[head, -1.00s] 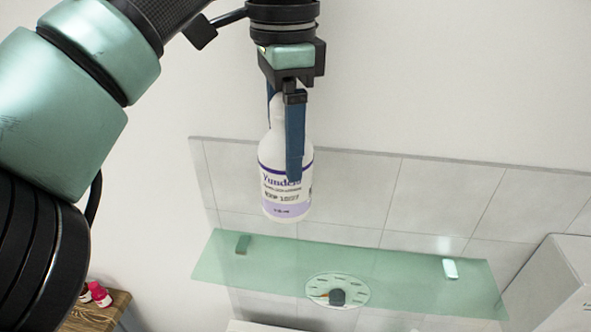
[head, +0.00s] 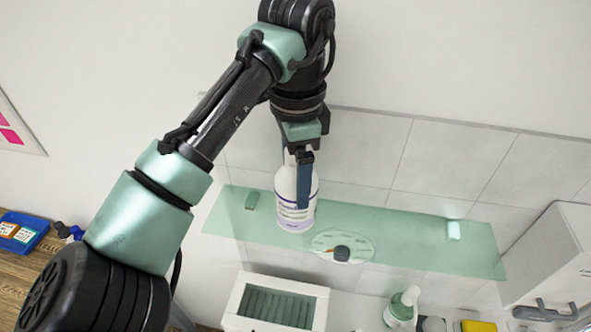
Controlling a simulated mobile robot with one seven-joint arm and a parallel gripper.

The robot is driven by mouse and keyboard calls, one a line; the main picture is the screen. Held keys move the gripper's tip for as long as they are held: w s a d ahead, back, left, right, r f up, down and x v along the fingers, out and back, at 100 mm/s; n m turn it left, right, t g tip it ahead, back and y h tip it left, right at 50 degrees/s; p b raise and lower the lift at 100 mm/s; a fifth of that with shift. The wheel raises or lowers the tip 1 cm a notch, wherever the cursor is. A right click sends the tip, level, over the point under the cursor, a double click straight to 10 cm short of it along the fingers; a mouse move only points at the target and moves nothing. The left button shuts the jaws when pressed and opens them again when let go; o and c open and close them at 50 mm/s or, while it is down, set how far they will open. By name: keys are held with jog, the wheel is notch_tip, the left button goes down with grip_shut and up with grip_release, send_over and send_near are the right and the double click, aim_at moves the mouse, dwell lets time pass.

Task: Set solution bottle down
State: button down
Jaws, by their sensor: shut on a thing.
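The solution bottle (head: 294,213) is white with a purple-edged label and stands upright in my gripper (head: 295,180). My gripper's blue fingers are shut on its upper part. In the head view the bottle overlaps the left half of a green glass shelf (head: 400,228) on the tiled wall. I cannot tell whether the bottle's base touches the shelf or hangs in front of or above it.
A round disc with a dark knob (head: 342,252) lies at the shelf's middle, close right of the bottle. The shelf's right part is clear. Below are a white box with green slats (head: 275,304), a pump bottle (head: 402,308) and a yellow item (head: 478,326). A white cabinet (head: 556,255) stands at right.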

grip_release()
jog(key=shift+f, duration=0.1)
jog(key=r+b, duration=0.1)
jog(key=r, duration=1.1)
jog(key=shift+s+r, duration=0.15)
jog(key=shift+s, duration=0.05)
jog(key=shift+s, duration=0.1)
